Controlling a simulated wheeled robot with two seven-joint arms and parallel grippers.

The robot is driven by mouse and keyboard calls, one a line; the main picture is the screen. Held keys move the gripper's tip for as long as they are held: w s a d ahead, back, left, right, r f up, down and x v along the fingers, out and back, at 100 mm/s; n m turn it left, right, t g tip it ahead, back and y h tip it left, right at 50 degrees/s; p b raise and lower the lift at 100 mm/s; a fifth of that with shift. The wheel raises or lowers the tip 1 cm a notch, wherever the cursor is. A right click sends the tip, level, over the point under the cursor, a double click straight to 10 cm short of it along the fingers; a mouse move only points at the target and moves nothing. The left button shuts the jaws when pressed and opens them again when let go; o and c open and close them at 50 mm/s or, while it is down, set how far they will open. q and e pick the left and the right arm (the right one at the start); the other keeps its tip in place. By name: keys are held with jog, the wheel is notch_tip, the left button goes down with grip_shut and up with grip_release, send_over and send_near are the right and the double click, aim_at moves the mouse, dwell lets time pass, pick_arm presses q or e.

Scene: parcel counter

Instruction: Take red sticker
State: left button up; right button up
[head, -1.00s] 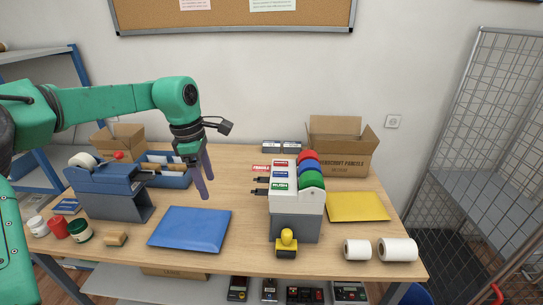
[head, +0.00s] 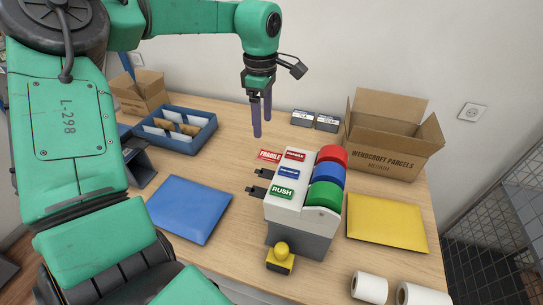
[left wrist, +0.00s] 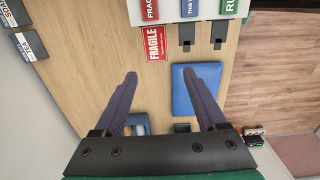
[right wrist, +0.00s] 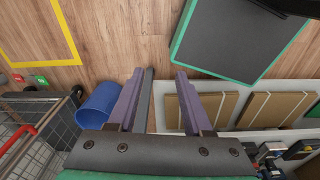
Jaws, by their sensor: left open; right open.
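The red FRAGILE sticker (head: 269,155) sticks out from the back left slot of the white and grey label dispenser (head: 300,215). It also shows in the left wrist view (left wrist: 154,44), lying just past my fingertips. My left gripper (head: 262,124) is open and empty, pointing down above the table, behind the sticker in the head view and apart from it. Its fingers also show in the left wrist view (left wrist: 160,78). My right gripper (right wrist: 161,75) is open and empty, away from the counter top, over the floor and a shelf area.
The dispenser carries red, blue and green rolls (head: 329,172), with two dark empty outlets beside the sticker. A blue mailer (head: 188,208), a yellow mailer (head: 386,222), a yellow-topped stamp (head: 281,257) and an open carton (head: 392,140) stand around it. A blue tray (head: 178,130) is at the back left.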

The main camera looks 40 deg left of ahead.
pick_arm(q)
notch_tip(320, 180, down, 4)
jog(key=shift+r+b, duration=0.25)
jog(key=shift+b, duration=0.75)
jog(key=b, duration=0.3)
send_over(266, 155)
jog(key=f, duration=0.4)
jog(key=shift+w+f, duration=0.15)
jog(key=shift+w, duration=0.1)
jog(key=f+b, duration=0.1)
jog(key=s+f+b, duration=0.1)
jog(key=shift+f, duration=0.3)
jog(key=shift+w+f, duration=0.15)
jog(key=shift+w, duration=0.1)
jog(key=shift+s, duration=0.1)
jog(key=c, duration=0.6)
pick_arm(e)
notch_tip(266, 155, down, 8)
jog(key=shift+w, duration=0.4)
jog(key=shift+w+r, duration=0.1)
jog(key=shift+w, duration=0.05)
